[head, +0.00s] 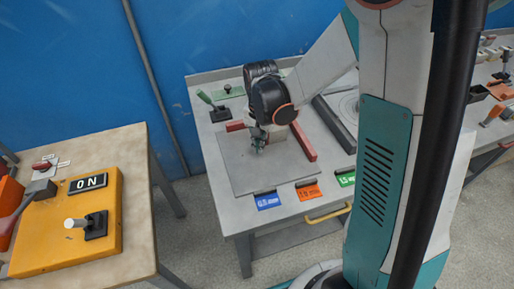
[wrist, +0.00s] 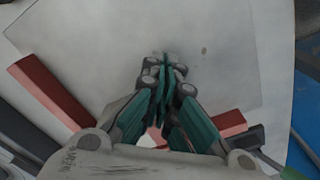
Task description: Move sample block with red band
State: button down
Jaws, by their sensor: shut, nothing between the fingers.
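My gripper (head: 259,149) is over the grey plate (head: 250,175) on the middle table. In the wrist view my gripper (wrist: 165,65) has its teal fingers drawn together, with nothing seen between them. I cannot make out a sample block with a red band in either view. One red bar (head: 304,142) lies to the right of my gripper and a shorter red bar (head: 236,126) lies behind it to the left. In the wrist view a red bar (wrist: 52,93) is on the left, and another red piece (wrist: 230,121) is partly hidden behind the fingers.
A dark bar (head: 334,124) lies further right. A green-handled lever (head: 214,108) stands at the back left. A yellow box (head: 65,235) with an ON sign is on the left table.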

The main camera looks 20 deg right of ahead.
jog(key=shift+w+d, duration=0.15)
jog(key=w+d, duration=0.1)
jog(key=w, duration=0.1)
jog(key=w+d, duration=0.2)
jog(key=shift+w+d, duration=0.2)
jog(key=shift+d, duration=0.05)
jog(key=shift+r, duration=0.1)
jog(key=shift+s, duration=0.1)
